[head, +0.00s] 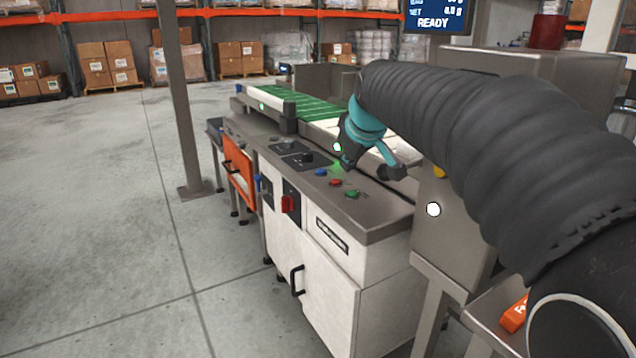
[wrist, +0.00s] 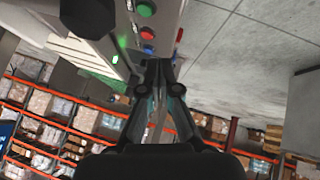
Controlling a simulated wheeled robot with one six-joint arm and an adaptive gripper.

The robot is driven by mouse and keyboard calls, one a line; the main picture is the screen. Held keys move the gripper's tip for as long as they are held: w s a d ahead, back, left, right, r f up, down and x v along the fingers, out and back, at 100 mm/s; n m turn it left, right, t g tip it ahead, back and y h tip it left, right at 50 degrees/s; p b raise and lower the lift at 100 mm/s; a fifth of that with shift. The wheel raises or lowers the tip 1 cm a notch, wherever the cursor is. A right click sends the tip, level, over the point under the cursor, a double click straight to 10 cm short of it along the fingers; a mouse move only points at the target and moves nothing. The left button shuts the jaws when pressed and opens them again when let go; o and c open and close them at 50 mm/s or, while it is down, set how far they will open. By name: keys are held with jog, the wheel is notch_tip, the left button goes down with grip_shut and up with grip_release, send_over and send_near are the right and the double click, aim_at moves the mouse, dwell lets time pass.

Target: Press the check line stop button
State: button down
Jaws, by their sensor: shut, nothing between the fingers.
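A red button (head: 335,182) sits between a blue button (head: 320,171) and a green button (head: 352,194) on the grey top of the check line's white cabinet. In the wrist view the red button (wrist: 147,33), blue button (wrist: 148,50) and green button (wrist: 145,8) line up beyond my fingertips. My gripper (head: 347,160) is over the panel, behind the row of buttons. In the wrist view my gripper (wrist: 160,62) is shut and empty, with its tips closest to the blue button. I cannot tell whether it touches anything. Labels are unreadable.
A red rotary switch (head: 288,204) is on the cabinet front, near an orange panel (head: 238,163). A green conveyor belt (head: 300,104) runs behind the controls. A screen reading READY (head: 434,22) hangs above. A grey post (head: 178,100) stands left; open floor lies around it.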

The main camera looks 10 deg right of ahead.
jog(key=w+n+t, duration=0.1)
jog(key=w+n, duration=0.2)
jog(key=w, duration=1.2)
jog(key=shift+d+r+b, duration=0.15)
jog(key=shift+r+b, duration=0.15)
jog(key=b, duration=0.7)
send_over(336, 182)
notch_tip(336, 182, down, 8)
jog(key=shift+w+r, duration=0.1)
jog(key=shift+r, duration=0.15)
jog(key=shift+f+b, duration=0.3)
jog(key=shift+f, duration=0.35)
jog(key=shift+f, duration=0.4)
jog(key=shift+f+b, duration=0.45)
jog(key=shift+f, duration=0.05)
dwell(0.4)
jog(key=shift+r, duration=0.1)
jog(key=shift+r+p, duration=0.75)
